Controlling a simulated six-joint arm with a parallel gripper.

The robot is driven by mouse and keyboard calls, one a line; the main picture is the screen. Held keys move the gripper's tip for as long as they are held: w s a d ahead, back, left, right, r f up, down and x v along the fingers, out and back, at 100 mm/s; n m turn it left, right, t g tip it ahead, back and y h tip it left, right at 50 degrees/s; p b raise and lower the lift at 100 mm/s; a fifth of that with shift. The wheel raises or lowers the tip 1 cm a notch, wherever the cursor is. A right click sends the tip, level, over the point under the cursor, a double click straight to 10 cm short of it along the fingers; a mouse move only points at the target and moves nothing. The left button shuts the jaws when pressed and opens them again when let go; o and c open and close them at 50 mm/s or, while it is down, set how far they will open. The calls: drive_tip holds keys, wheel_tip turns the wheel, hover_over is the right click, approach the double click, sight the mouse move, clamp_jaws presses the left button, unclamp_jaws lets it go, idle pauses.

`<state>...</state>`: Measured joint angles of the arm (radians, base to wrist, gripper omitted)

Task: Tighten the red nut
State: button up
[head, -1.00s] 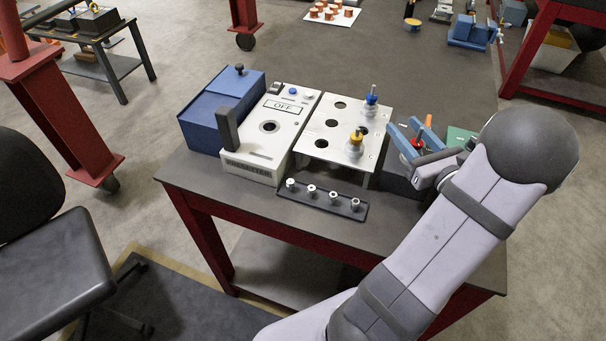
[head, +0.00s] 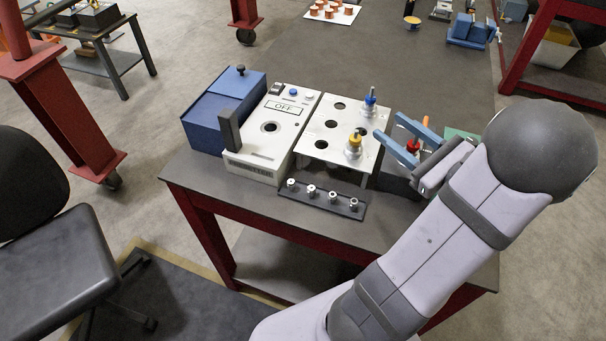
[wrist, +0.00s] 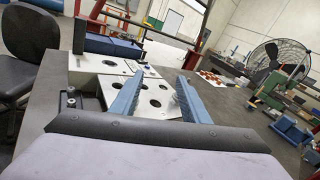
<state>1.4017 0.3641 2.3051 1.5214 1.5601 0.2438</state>
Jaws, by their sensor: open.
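A red piece (head: 413,146), which looks like the red nut, shows in the head view between and behind my gripper's blue fingers, over a dark block. Most of it is hidden, and I cannot tell what it sits on. My gripper (head: 388,125) is open, its fingers pointing left towards the white plate (head: 328,154). A yellow nut (head: 354,147) and a blue nut (head: 370,103) stand upright on that plate, just left of the fingertips. In the wrist view my gripper (wrist: 161,77) has the plate's holes between its fingers and no nut visibly held.
A white control box (head: 262,140) marked OFF and a blue box (head: 210,115) stand left of the plate. A dark strip with several small silver pieces (head: 323,194) lies in front. The table behind the plate (head: 400,65) is largely clear.

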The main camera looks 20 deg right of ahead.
drive_tip(key=s+a+f+n+g+y+p, duration=0.1)
drive_tip(key=a+n+g+y+p, duration=0.2)
drive_tip(key=a+n+g, duration=0.3)
drive_tip(key=s+a+f+n+g+y+p, duration=0.1)
drive_tip(key=a+n+g, duration=0.5)
drive_tip(key=a, duration=1)
drive_tip(key=shift+s+a+f+y+p, duration=0.2)
drive_tip(key=shift+f+y+p, duration=0.25)
drive_tip(key=shift+y+p, duration=0.8)
drive_tip(key=shift+h, duration=0.25)
drive_tip(key=shift+w, duration=0.15)
drive_tip(key=shift+c, duration=0.2)
